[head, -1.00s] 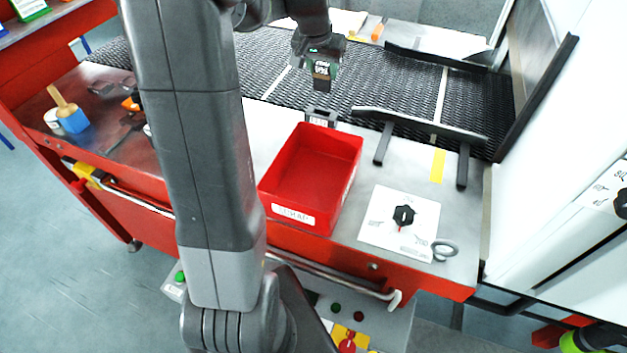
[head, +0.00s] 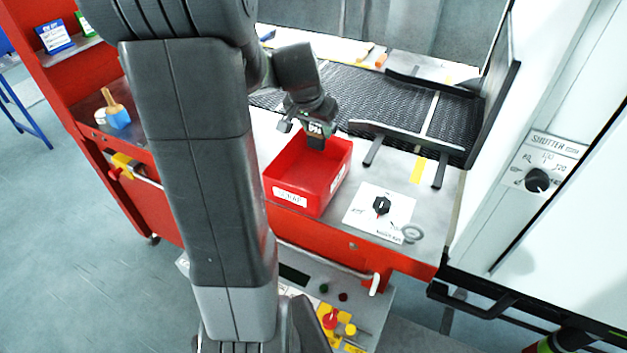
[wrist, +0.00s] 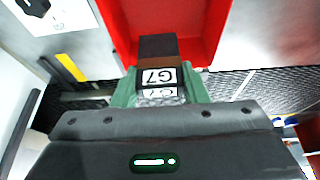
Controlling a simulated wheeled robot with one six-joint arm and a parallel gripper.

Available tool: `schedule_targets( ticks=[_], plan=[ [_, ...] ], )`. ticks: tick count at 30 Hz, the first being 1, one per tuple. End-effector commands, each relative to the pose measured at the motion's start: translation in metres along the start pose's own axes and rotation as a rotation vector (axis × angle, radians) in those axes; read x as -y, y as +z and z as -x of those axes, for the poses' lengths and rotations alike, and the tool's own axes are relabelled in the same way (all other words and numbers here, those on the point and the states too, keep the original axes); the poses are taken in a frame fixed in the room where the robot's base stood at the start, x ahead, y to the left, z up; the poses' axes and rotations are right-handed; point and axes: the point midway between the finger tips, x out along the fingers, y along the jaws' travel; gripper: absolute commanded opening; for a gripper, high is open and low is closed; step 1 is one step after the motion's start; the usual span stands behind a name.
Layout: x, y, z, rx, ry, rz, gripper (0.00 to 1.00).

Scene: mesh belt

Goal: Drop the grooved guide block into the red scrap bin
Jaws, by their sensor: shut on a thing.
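The red scrap bin (head: 330,192) stands on the steel top beside the mesh belt, with a white label on its front; its inside looks empty where it shows. My gripper (head: 313,131) is shut on a small dark block (head: 316,143) and is over the bin's far part. In the wrist view, my gripper's green fingers (wrist: 160,88) hold the block (wrist: 156,47), which has a brown band and a white G7 label. The block overlaps the red bin (wrist: 216,22) in that view. I cannot make out its groove.
The black mesh belt (head: 400,103) lies behind the bin, with dark guide rails (head: 408,138) at its near edge. A white card with a black knob (head: 381,206) and a grey ring (head: 412,233) lie right of the bin. A shutter dial panel (head: 540,178) is at right.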

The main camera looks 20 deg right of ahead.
Motion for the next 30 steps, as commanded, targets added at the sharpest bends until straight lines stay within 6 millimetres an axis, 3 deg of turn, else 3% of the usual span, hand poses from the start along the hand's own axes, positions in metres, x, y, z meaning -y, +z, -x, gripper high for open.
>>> schedule_targets(
  ticks=[12,23,24,27,30],
  plan=[
    [0.000,0.019,-0.045,0.000,0.001,0.002,0.15],
    [0.000,0.020,-0.049,0.000,0.000,0.001,0.15],
    [0.000,0.020,-0.049,0.000,0.000,0.001,0.46],
    [0.000,0.020,-0.049,0.000,0.000,0.001,0.65],
    [0.000,0.020,-0.049,0.000,0.000,0.001,0.65]
  ],
)
